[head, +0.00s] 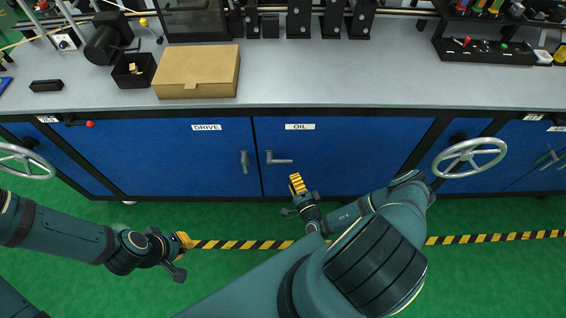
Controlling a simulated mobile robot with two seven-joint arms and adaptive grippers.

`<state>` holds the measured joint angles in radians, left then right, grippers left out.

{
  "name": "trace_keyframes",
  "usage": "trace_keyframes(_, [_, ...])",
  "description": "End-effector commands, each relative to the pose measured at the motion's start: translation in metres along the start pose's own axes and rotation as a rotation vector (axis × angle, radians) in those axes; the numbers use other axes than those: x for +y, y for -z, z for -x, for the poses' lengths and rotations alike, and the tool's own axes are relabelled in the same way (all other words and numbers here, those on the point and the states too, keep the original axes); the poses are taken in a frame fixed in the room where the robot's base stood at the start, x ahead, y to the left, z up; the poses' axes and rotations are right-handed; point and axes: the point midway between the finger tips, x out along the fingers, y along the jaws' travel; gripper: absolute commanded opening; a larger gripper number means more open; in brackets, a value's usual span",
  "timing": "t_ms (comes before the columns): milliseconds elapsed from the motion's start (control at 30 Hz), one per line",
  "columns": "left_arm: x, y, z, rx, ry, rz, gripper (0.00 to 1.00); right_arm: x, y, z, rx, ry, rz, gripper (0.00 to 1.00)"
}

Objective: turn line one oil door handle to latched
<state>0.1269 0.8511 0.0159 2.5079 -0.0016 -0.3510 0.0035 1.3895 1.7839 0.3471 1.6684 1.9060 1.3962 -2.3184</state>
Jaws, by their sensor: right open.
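The blue oil door (345,150) carries a white OIL label (300,127). Its grey lever handle (280,160) is near the door's left edge and lies about horizontal, pointing right. My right gripper (298,188) has yellow fingertips and is open. It is in front of the oil door, just below and right of the handle in the head view, and appears apart from it. My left gripper (183,243) is low at the left, over the floor and far from the handle. Whether its fingers are open is unclear. Nothing shows in either gripper.
The drive door (180,160) is beside the oil door, with its handle (244,162) upright. Handwheels stand at left (22,160) and right (470,158). A cardboard box (198,72) and a black bin (134,70) sit on the grey worktop (330,75).

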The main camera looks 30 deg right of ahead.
Motion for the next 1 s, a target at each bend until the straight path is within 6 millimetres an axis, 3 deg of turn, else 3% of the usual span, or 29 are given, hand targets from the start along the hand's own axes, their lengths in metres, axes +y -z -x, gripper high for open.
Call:
trace_keyframes(200, [-0.005, 0.001, -0.012, 0.005, 0.001, 0.000, 0.00, 0.001, -0.001, -0.045, -0.003, 0.003, 0.001, 0.46])
trace_keyframes(400, [-0.008, 0.002, -0.020, 0.010, 0.001, -0.001, 0.00, 0.001, -0.001, -0.076, -0.003, 0.002, 0.000, 0.46])
trace_keyframes(600, [-0.009, 0.003, -0.023, 0.012, 0.001, -0.001, 0.00, 0.000, -0.001, -0.091, -0.004, 0.001, -0.001, 0.46])
trace_keyframes(933, [-0.009, 0.003, -0.023, 0.013, 0.001, -0.001, 0.00, -0.001, -0.001, -0.093, -0.003, 0.001, -0.001, 0.49])
trace_keyframes(1000, [-0.009, 0.003, -0.023, 0.012, 0.001, -0.001, 0.00, -0.001, -0.001, -0.093, -0.003, 0.001, -0.001, 0.24])
